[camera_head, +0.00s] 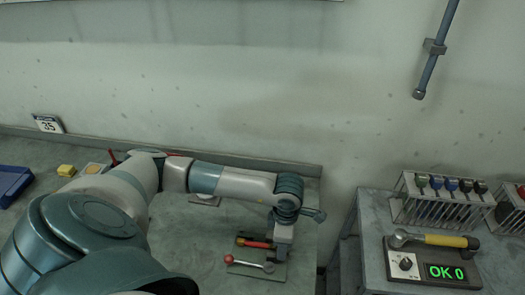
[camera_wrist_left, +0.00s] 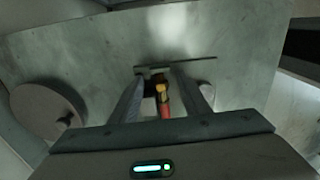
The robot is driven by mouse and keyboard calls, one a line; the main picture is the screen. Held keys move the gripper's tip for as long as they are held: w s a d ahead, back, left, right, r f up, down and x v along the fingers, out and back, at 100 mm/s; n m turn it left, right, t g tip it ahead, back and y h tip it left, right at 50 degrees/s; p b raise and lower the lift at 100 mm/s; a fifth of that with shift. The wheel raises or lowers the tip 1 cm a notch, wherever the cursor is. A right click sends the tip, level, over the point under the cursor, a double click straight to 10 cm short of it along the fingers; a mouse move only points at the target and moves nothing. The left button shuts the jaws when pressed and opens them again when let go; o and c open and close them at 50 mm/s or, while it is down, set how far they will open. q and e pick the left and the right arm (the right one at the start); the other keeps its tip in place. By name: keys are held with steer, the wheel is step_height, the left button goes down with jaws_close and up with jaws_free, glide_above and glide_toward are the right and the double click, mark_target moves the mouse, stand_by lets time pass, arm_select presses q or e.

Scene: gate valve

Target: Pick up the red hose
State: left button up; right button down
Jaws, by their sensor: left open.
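The red hose (camera_head: 257,244) appears as a short red piece with yellow and dark end parts, low over the grey table (camera_head: 200,262). My left gripper (camera_head: 281,252) points down at the right end of the hose. In the left wrist view the red part of the hose (camera_wrist_left: 166,110) and a yellow part show between the two spread fingers of my left gripper (camera_wrist_left: 160,84). The fingers are open; I cannot tell whether they touch it. In the head view the wrist hides part of the hose's right end. My right gripper is not in view.
A lever with a red knob (camera_head: 229,259) lies on a plate just in front of the hose. A second table at right bears a torque wrench (camera_head: 432,240) on a display box (camera_head: 455,273) and a rack (camera_head: 440,207). A gap separates the tables. A blue box (camera_head: 12,182) stands at far left.

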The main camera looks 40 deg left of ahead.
arm_select(q)
jaws_close()
steer(key=shift+r, duration=0.15)
steer(key=shift+r+p, duration=0.35)
steer(key=shift+r, duration=0.2)
steer(key=r, duration=0.1)
steer(key=r+p, duration=0.1)
steer(key=r, duration=0.1)
steer(key=shift+s+d+r, duration=0.1)
steer(key=shift+d+r, duration=0.15)
steer(key=shift+d, duration=0.15)
steer(key=s+d+r+p, duration=0.1)
steer(key=s+d+r, duration=0.3)
steer(key=d, duration=0.6)
step_height(320, 180, up, 2)
steer(key=shift+s+r, duration=0.1)
steer(key=shift+s, duration=0.05)
